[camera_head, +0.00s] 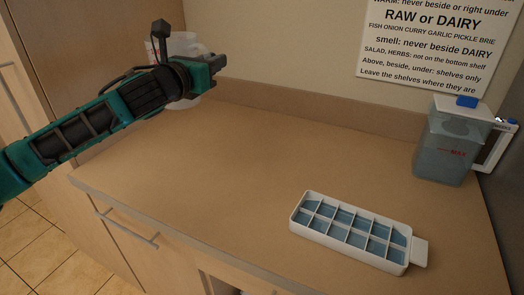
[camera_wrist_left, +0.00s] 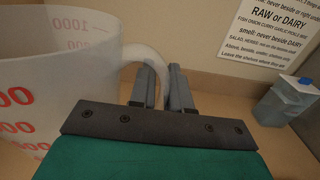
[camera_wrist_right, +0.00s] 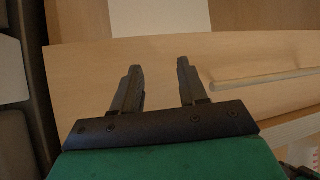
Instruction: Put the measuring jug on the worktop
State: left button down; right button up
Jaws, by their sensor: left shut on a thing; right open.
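The measuring jug (camera_head: 182,44) is translucent white with red markings and stands upright at the back left of the worktop (camera_head: 250,150), partly hidden by my left arm. In the left wrist view the jug (camera_wrist_left: 60,80) fills the left side, its curved handle (camera_wrist_left: 150,62) towards the gripper. My left gripper (camera_head: 215,66) is shut on that handle; its fingers (camera_wrist_left: 165,88) show in the left wrist view. I cannot tell whether the jug's base touches the worktop. My right gripper (camera_wrist_right: 158,85) is open and empty, in front of pale wooden panels.
A white ice tray (camera_head: 350,231) with bluish cells lies at the front right of the worktop. A clear water container (camera_head: 447,145) with a blue cap stands at the back right. A sign (camera_head: 435,40) hangs on the wall. The worktop's middle is clear.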

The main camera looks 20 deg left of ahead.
pick_arm(q)
notch_tip(320, 180, down, 19)
jog(key=b, duration=0.3)
jog(key=shift+s, duration=0.15)
jog(key=shift+f, duration=0.15)
jog(key=c, duration=1.1)
grip_release()
jog(key=shift+f, duration=0.1)
jog(key=shift+s+r, duration=0.1)
jog(key=shift+r, duration=0.1)
jog(key=s, duration=0.8)
jog(key=s+a, duration=0.1)
jog(key=s, duration=0.2)
jog(key=shift+s+b, duration=0.35)
jog(key=shift+s, duration=0.05)
